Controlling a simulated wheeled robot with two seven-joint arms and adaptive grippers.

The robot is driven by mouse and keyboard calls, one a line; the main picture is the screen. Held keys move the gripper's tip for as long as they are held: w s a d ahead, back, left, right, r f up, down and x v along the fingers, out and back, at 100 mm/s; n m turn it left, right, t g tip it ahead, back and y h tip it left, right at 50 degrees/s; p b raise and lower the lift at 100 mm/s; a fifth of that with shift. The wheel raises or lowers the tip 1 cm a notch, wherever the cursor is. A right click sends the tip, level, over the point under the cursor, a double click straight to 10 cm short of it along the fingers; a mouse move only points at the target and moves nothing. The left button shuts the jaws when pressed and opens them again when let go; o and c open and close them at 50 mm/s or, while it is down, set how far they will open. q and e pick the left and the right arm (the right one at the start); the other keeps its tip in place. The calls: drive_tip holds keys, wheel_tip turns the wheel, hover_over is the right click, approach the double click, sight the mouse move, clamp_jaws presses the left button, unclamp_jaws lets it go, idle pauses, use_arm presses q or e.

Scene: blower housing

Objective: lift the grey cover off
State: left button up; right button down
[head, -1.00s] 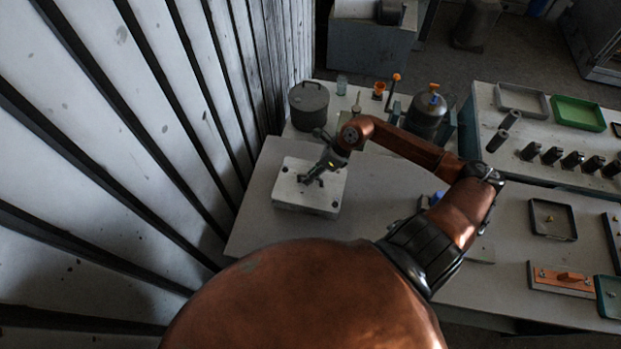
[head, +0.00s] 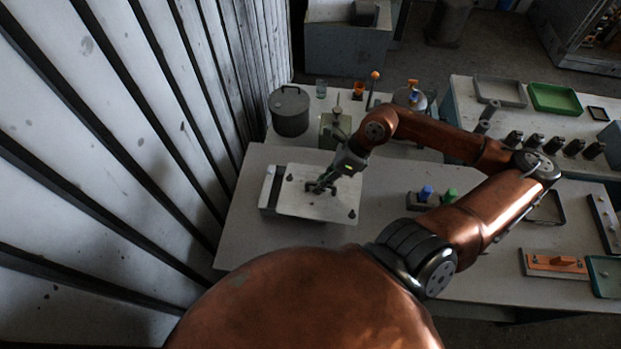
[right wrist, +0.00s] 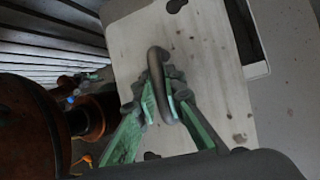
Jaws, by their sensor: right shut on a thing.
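The grey cover (head: 335,206) is a flat, pale square plate with keyhole-shaped holes and a dark bar handle in its middle. It sits above and to the right of the blower housing (head: 268,188), whose left side shows past the cover's edge. My right gripper (head: 322,186) is shut on the cover's handle. In the right wrist view, the green fingers (right wrist: 168,108) clasp the dark curved handle (right wrist: 155,62), and the cover (right wrist: 195,50) fills the middle. Most of the housing is hidden under the cover. My left gripper is not in view.
A slatted wall stands close on the left. The table (head: 250,240) is bare around the housing. A block with blue and green knobs (head: 430,196) lies to the right. A grey lidded pot (head: 290,112) stands behind, and a green tray (head: 554,98) lies at the back right.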

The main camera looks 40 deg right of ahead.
sight(327, 198)
drive_tip(key=shift+s+r, duration=0.3)
drive_tip(key=shift+s, duration=0.35)
drive_tip(key=shift+s+r, duration=0.3)
drive_tip(key=shift+s, duration=0.3)
drive_tip(key=shift+s+r, duration=0.1)
drive_tip(key=shift+r, duration=0.1)
wheel_tip(327, 198, up, 8)
drive_tip(key=p, duration=0.6)
drive_tip(key=shift+f, duration=0.15)
